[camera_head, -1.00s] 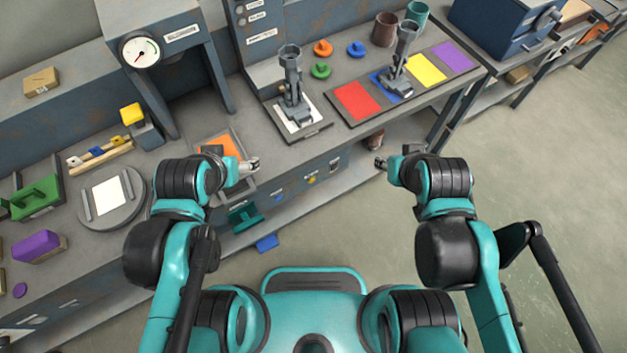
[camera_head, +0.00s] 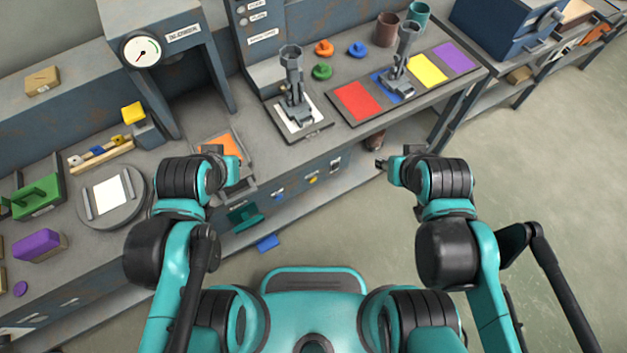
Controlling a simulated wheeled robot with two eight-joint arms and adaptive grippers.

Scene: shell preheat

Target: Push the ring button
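Small fittings are set in the bench's front face: a blue one (camera_head: 279,196), a yellow one (camera_head: 312,180) and a pale switch plate (camera_head: 335,163). I cannot tell which, if any, is the ring button. On the bench top are an orange knob-like piece (camera_head: 323,48), a blue one (camera_head: 357,49) and a green one (camera_head: 321,71). My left gripper (camera_head: 236,168) is at the bench's front edge by the orange pad, apart from these fittings; its fingers are hidden. My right gripper (camera_head: 381,164) is in front of the bench, away from them; its fingers are too small to judge.
A gauge press (camera_head: 142,50) is at the back left. A green tray (camera_head: 36,197) and a round plate (camera_head: 98,222) are at left. Floor at right is clear.

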